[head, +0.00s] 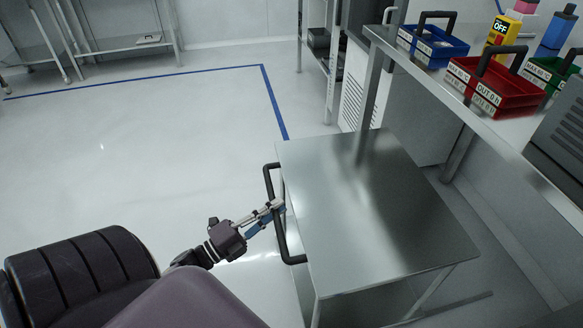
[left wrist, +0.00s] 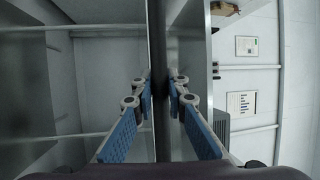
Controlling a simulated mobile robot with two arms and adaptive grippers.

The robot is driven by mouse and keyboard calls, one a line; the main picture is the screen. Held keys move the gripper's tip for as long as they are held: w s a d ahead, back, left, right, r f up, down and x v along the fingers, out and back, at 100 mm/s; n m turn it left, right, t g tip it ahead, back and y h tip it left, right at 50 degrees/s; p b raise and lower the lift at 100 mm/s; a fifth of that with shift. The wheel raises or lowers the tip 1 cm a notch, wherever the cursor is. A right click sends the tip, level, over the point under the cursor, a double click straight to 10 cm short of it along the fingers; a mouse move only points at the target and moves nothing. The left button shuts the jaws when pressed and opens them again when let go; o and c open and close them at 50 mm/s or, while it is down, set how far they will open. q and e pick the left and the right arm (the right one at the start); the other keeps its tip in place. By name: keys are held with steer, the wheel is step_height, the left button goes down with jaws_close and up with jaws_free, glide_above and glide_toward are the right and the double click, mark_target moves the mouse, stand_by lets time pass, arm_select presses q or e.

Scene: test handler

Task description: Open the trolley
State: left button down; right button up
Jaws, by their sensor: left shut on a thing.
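The trolley (head: 375,215) stands in the middle of the head view, with a flat, bare metal top and a frame on thin legs. Its black handle (head: 269,181) runs along the left side of the top. My left gripper (head: 280,206) is at the middle of this handle and shut on it. In the left wrist view the two blue-padded fingers (left wrist: 161,98) lie on either side of a dark upright strip. The exact contact is hard to see there. My right gripper is not in view.
A workbench (head: 545,150) at the right carries a blue bin (head: 432,46), a red bin (head: 495,88), a green bin (head: 552,72) and a yellow switch box (head: 500,36). The floor left of the trolley is clear, marked with a blue line (head: 272,100).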

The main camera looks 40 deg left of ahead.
arm_select(q)
steer(key=shift+s+a, duration=0.25)
steer(key=shift+s, duration=0.05)
steer(key=c, duration=1.9)
jaws_free()
steer(key=v, duration=1.2)
